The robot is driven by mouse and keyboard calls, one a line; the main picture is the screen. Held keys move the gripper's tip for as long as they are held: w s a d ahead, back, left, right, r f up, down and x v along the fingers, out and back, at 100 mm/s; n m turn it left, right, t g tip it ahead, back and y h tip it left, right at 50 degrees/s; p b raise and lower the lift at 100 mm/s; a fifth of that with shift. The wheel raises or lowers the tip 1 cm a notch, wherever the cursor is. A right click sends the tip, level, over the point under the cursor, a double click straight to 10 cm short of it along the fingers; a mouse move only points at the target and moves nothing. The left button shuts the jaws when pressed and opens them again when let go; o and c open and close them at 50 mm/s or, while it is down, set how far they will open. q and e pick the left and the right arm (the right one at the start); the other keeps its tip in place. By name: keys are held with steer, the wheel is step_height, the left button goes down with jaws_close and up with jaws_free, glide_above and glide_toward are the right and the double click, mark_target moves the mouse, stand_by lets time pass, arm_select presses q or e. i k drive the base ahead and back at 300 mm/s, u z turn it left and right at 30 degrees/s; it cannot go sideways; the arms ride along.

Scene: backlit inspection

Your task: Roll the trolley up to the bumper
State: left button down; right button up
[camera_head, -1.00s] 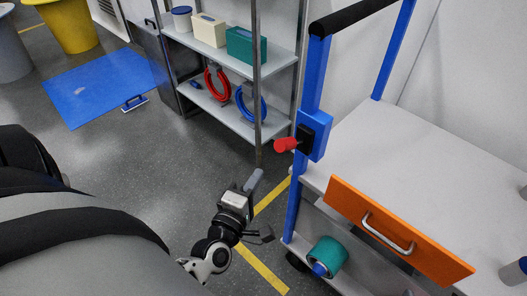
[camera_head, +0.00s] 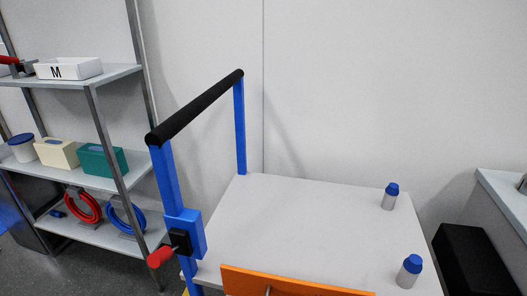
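The trolley (camera_head: 305,222) has a pale grey top and a blue upright frame on its left side. A black push handle (camera_head: 196,107) runs across the top of that frame. A red knob (camera_head: 160,256) sits on a blue and black block on the near post. An orange drawer front (camera_head: 285,284) shows at the bottom edge. Two small blue-capped bottles (camera_head: 390,197) (camera_head: 409,271) stand on the right of the top. A black block (camera_head: 470,262), possibly the bumper, is at the right beyond the trolley, with a gap between. Neither gripper is in view.
A metal shelf (camera_head: 110,77) stands at the left, holding a white box marked M (camera_head: 68,68), cartons and red and blue rings. A pale counter (camera_head: 505,194) is at the right. A plain wall (camera_head: 340,80) closes off the back.

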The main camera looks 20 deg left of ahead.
mark_target(371, 239)
steer(key=z, duration=2.9)
steer(key=k, duration=1.35)
steer(key=u, duration=1.95)
steer(key=i, duration=0.45)
steer(key=z, duration=0.1)
